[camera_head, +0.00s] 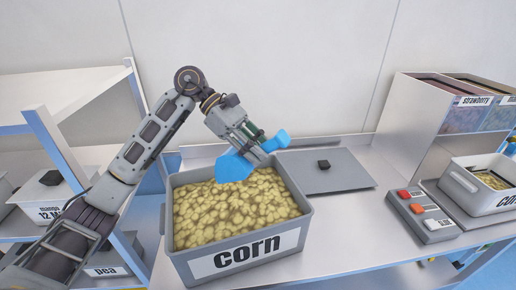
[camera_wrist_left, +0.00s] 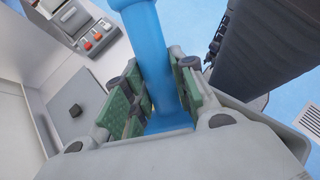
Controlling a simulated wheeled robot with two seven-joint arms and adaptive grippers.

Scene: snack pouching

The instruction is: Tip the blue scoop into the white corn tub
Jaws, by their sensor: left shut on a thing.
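The blue scoop (camera_head: 233,167) is over the back of the large grey bin labelled "corn" (camera_head: 244,258), which is full of yellow pieces. My left gripper (camera_head: 258,146) is shut on the scoop's handle. The bowl is low and close to the pieces; I cannot tell if it touches them or what it holds. In the left wrist view the blue handle (camera_wrist_left: 155,45) passes between the green pads of my left gripper (camera_wrist_left: 160,100). A smaller whitish tub (camera_head: 472,198) with a partly visible "CO" label stands at the far right with some pieces inside. My right gripper is not seen.
A grey lid (camera_head: 325,170) with a dark knob lies behind and right of the bin. A button box (camera_head: 420,215) stands between the bin and the whitish tub. A divided bin labelled "strawberry" (camera_head: 455,110) is at the back right. Shelves (camera_head: 60,140) are at the left.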

